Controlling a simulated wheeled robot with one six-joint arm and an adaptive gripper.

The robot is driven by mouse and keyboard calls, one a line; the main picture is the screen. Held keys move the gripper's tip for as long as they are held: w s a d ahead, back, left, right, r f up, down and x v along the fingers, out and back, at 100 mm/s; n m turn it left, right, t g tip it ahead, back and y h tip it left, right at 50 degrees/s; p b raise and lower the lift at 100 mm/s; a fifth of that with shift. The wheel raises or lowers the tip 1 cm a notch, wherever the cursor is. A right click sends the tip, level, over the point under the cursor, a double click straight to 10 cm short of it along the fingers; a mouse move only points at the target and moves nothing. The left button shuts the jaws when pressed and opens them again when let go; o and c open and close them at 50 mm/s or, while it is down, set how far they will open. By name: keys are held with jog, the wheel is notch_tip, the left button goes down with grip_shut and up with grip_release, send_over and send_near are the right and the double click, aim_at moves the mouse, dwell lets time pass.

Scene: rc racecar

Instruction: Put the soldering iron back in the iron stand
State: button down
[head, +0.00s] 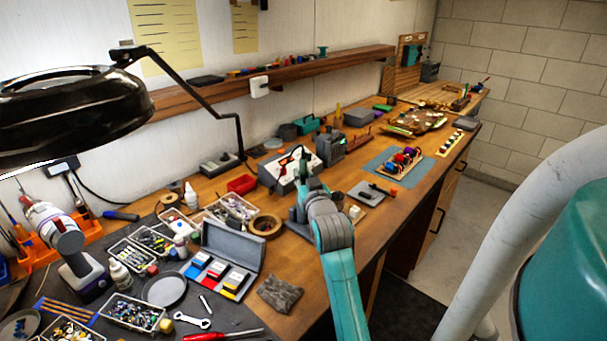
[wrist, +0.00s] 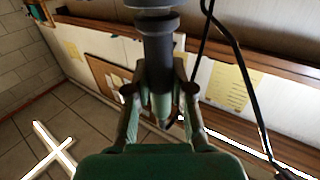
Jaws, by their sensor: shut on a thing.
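My gripper (wrist: 160,78) is shut on the dark grey soldering iron (wrist: 158,48) in the wrist view. The iron's wide collar and body lie between the two fingers, and a narrower greenish part points down toward the palm. In the head view my gripper (head: 303,170) is small and partly hidden by my teal arm, above the bench in front of a white-faced instrument. A dark grey block (head: 296,222), which may be the iron stand, shows beside my arm, partly covered by it. I cannot tell the stand for certain.
A grey station with a display (head: 330,147) stands behind the gripper. A tape roll (head: 264,226) and an open grey case (head: 232,248) lie left of my arm. A small tray (head: 366,196) lies right. A black lamp (head: 70,110) overhangs the left side.

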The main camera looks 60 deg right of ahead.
jog(key=shift+f, duration=0.25)
jog(key=c, duration=0.9)
grip_release()
jog(key=shift+c, duration=0.2)
jog(key=shift+o, duration=0.3)
jog(key=o, duration=0.3)
jog(key=shift+o, duration=0.2)
jog(key=s+a+r, duration=0.2)
jog(key=s+a, duration=0.2)
jog(key=a, duration=0.1)
jog(key=shift+s, duration=0.4)
jog(key=shift+a, duration=0.1)
